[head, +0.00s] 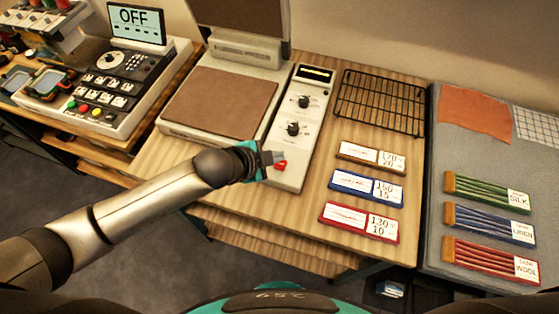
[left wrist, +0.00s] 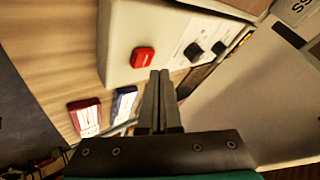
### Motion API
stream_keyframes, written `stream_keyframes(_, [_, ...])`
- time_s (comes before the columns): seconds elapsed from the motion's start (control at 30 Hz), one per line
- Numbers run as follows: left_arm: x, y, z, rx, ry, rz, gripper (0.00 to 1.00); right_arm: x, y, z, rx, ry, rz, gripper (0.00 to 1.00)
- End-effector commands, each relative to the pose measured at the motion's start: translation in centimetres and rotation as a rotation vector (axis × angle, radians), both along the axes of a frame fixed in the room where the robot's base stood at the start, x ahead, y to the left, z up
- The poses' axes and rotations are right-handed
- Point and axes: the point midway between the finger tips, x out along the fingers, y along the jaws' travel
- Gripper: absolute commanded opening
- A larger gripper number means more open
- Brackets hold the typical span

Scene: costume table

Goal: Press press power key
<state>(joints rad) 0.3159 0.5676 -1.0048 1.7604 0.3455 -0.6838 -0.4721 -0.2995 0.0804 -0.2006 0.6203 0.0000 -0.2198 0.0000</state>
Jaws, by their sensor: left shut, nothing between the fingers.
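The power key is a red key (head: 280,165) at the near end of a pale control panel (head: 291,150) beside the heat press (head: 225,100). In the left wrist view the red key (left wrist: 143,57) shows whole, just above and left of my fingertips. My left gripper (head: 272,158) is shut and empty, its fingertips close to the key. In the left wrist view its two fingers (left wrist: 160,75) lie together; I cannot tell whether they touch the key or panel. Two black knobs (head: 293,128) and a dark display with yellow marks (head: 314,75) sit farther up the panel. My right gripper is not in view.
Brown, blue (head: 366,187) and red labelled cards lie right of the panel, below a black wire rack (head: 380,102). A button console with an "OFF" screen (head: 136,22) stands at the left.

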Motion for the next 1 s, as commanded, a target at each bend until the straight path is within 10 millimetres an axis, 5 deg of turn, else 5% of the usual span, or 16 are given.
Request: stream_keyframes(1.0, [-0.02, -0.01, -0.93, 0.0, 0.0, 0.0, 0.0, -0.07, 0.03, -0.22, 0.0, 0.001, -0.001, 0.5])
